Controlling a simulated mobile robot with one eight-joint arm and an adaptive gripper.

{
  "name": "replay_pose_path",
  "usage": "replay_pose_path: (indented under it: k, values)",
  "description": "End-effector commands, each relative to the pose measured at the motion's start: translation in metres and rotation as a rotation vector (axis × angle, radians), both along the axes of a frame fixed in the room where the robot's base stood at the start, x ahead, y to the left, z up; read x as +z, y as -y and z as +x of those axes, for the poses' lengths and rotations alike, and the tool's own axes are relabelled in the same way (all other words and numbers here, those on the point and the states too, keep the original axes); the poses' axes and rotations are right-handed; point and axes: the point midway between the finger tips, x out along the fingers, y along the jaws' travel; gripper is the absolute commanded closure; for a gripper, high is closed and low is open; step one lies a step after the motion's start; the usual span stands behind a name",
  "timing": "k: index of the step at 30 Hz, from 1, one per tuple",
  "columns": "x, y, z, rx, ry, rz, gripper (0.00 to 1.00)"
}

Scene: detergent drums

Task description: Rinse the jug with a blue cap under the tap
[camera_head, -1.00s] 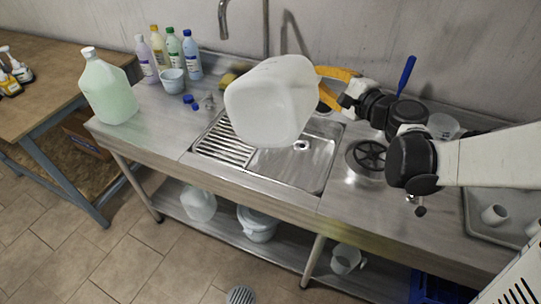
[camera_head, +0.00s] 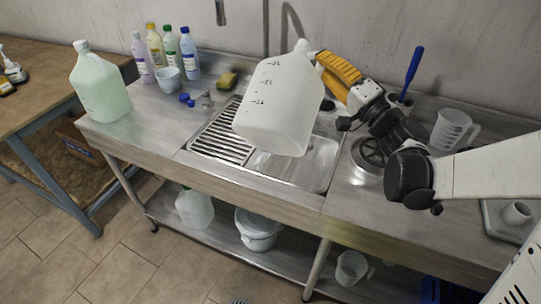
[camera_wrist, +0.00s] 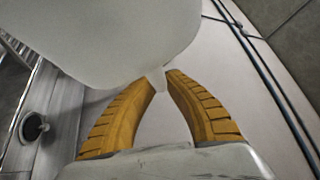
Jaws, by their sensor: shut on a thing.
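A translucent whitish jug (camera_head: 280,105) with volume marks hangs in the air over the sink (camera_head: 310,165), tilted, its neck up and to the right. I see no blue cap on its neck; small blue caps (camera_head: 186,98) lie on the counter left of the sink. My gripper (camera_head: 318,62), with orange fingers, is shut on the jug near its neck, partly hidden behind it. In the wrist view the fingertips (camera_wrist: 163,76) meet at the pale jug (camera_wrist: 110,35). The tap spout (camera_head: 220,12) shows at the top edge, up and left of the jug.
A jug of pale green liquid (camera_head: 100,90), several bottles (camera_head: 188,55) and a white bowl (camera_head: 169,78) stand at the left. A yellow sponge (camera_head: 228,79) lies behind the sink. A clear measuring jug (camera_head: 450,130) and a blue-handled tool (camera_head: 412,72) are at the right.

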Motion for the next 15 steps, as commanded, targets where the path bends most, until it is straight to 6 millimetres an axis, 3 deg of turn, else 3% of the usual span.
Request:
replay_pose_path:
  k: [8,15]
  values:
    - [-0.0040,0.0004,0.0007,-0.001,0.125,-0.043,1.00]
    - [0.0001,0.0013,0.0018,-0.001,0.447,-0.157,1.00]
